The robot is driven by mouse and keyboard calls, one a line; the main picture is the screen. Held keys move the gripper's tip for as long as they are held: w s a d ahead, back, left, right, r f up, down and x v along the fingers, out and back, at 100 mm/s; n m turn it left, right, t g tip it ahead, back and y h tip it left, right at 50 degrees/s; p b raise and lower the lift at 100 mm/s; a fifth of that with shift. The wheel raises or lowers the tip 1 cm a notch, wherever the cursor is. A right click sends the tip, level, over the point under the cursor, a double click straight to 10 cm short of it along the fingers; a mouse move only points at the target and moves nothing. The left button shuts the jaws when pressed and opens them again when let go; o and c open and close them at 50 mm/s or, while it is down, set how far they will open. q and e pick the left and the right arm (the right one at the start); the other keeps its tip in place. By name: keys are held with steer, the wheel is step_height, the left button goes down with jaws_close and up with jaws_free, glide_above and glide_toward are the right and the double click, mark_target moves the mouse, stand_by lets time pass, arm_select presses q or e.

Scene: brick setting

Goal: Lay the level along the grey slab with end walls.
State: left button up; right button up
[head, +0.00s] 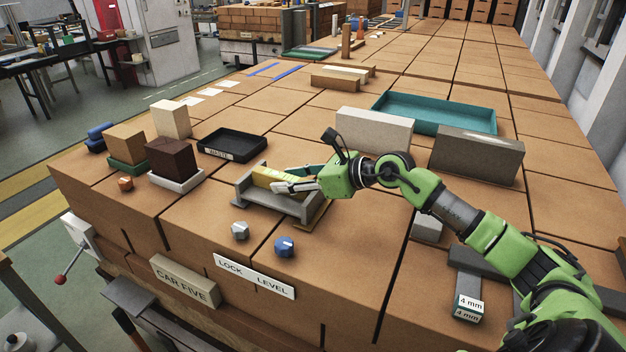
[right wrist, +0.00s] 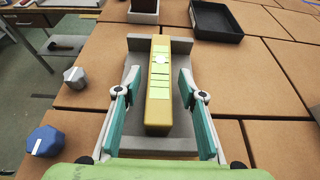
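The level is a yellow bar (head: 266,178) with pale yellow-green windows on top. It lies lengthwise between the end walls of the grey slab (head: 278,204). The right wrist view shows the level (right wrist: 158,98) running along the slab (right wrist: 137,62), roughly parallel to its long sides; whether it rests fully on the slab is hard to tell. My right gripper (head: 284,179) is at the slab, and in the right wrist view its two fingers (right wrist: 157,84) stand open, one on each side of the level, with gaps to it. My left gripper is not in view.
Grey (head: 240,230) and blue (head: 284,246) knobs sit in front of the slab. A black tray (head: 232,145) is behind it to the left. Beige (head: 375,131) and dark grey (head: 476,156) blocks and a teal tray (head: 436,112) stand behind my right arm. The brick-coloured top between is clear.

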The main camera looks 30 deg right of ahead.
steer(key=v, duration=0.2)
steer(key=b+v, duration=0.1)
steer(key=v, duration=0.1)
steer(key=b+v, duration=0.1)
steer(key=v, duration=0.1)
steer(key=shift+s+d+f, duration=0.15)
steer(key=shift+f, duration=0.1)
steer(key=shift+r+b+v, duration=0.2)
steer(key=shift+b+v, duration=0.65)
steer(key=shift+v, duration=0.9)
